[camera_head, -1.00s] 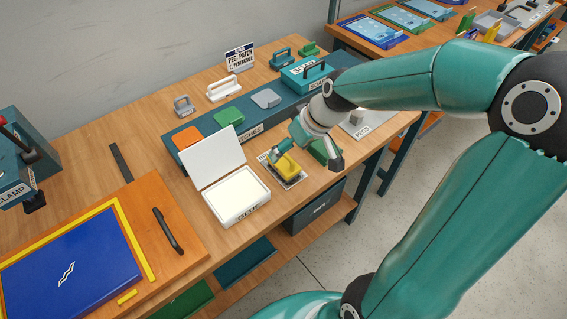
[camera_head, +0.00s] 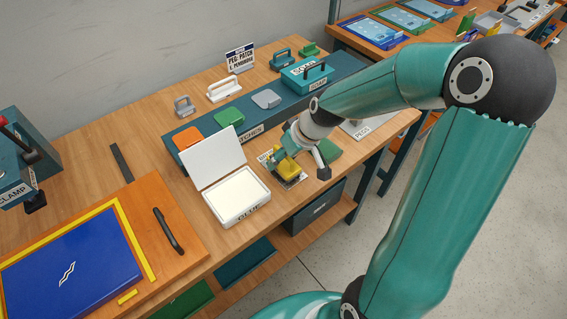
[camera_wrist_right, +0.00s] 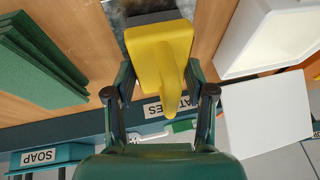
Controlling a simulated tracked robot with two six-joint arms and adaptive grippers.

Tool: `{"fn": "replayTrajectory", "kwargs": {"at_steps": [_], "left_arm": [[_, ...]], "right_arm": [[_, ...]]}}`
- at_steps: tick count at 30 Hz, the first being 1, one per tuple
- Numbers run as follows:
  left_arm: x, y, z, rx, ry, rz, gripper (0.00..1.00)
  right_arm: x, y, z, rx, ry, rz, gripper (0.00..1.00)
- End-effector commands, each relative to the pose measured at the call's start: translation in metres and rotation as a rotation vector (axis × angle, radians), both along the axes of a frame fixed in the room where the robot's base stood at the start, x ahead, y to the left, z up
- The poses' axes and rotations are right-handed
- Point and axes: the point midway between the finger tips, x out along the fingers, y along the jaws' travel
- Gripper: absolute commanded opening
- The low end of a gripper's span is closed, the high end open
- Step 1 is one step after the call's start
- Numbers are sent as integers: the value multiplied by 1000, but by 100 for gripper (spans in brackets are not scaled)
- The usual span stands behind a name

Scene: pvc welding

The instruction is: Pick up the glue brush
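In the right wrist view the gripper (camera_wrist_right: 159,80) looks open, with fingertips close to the brush's sides; contact cannot be made out. My left gripper is not in view.
The open white glue box (camera_head: 239,218) stands close to the brush, lid raised. A dark green stack (camera_wrist_right: 38,58) lies on the brush's other side. A long rack labelled for patches and soap (camera_head: 292,113) runs behind. An orange board with a blue panel (camera_head: 75,255) lies left.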

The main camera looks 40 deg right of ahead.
Motion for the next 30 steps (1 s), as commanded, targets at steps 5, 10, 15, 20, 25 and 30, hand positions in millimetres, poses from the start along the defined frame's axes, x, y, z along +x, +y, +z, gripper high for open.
{"fn": "replayTrajectory", "kwargs": {"at_steps": [5, 10, 15, 20, 25, 30], "left_arm": [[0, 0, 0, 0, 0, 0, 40], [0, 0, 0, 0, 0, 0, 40], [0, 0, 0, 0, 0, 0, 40], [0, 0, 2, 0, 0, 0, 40], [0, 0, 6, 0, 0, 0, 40], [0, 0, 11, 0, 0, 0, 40]], "right_arm": [[0, 0, 0, 0, 0, 0, 19], [0, 0, 0, 0, 0, 0, 16], [0, 0, 2, 0, -1, 0, 15], [1, 0, 12, 0, -3, -1, 15], [1, 0, 35, -3, -5, 1, 15], [2, 0, 76, -3, -8, 2, 15]]}}
